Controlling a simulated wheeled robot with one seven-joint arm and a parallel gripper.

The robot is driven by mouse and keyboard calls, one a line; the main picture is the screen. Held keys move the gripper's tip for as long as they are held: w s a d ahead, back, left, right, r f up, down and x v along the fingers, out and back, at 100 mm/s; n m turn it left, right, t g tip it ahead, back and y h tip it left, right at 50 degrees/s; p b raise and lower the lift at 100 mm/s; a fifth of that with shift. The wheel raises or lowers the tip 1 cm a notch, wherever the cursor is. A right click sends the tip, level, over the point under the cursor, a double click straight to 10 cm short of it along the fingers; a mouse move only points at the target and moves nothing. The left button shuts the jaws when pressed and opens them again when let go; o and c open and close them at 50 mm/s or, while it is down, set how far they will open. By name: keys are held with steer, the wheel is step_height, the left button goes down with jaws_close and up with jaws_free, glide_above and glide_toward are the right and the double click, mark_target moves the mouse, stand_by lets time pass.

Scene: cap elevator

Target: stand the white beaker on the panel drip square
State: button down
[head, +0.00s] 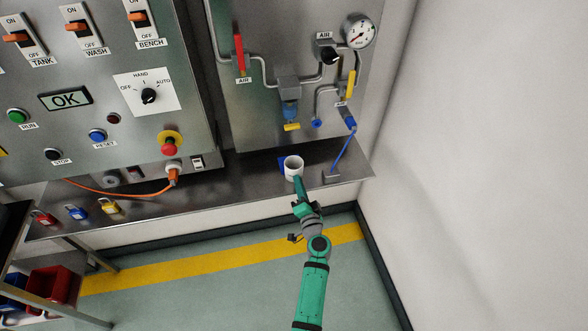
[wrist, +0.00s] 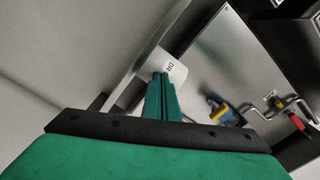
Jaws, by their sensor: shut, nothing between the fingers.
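The white beaker (head: 293,165) stands upright on the metal shelf under the panel, its open mouth showing. A blue square (head: 282,161) shows at its left side; the beaker covers part of it, and I cannot tell how fully its base rests on it. My gripper (head: 298,181) is at the beaker's near side, fingers pointing towards it. In the wrist view my fingers (wrist: 161,78) are shut together and empty. Their tips overlap a white surface with dark letters (wrist: 168,68), seemingly the beaker; whether they touch it is unclear.
A blue hose (head: 342,152) hangs from the panel to a small block right of the beaker. A yellow-handled tap (head: 291,127) is above it. Padlocks (head: 108,206) and an orange cable (head: 130,195) lie along the shelf to the left.

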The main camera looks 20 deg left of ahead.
mark_target(295, 173)
steer(key=shift+x, duration=2.55)
steer(key=shift+s+d+r, duration=0.2)
steer(key=shift+s+d, duration=0.2)
steer(key=shift+s, duration=0.25)
steer(key=shift+s+d+r, duration=0.25)
steer(key=shift+s+d, duration=0.1)
steer(key=shift+s, duration=0.3)
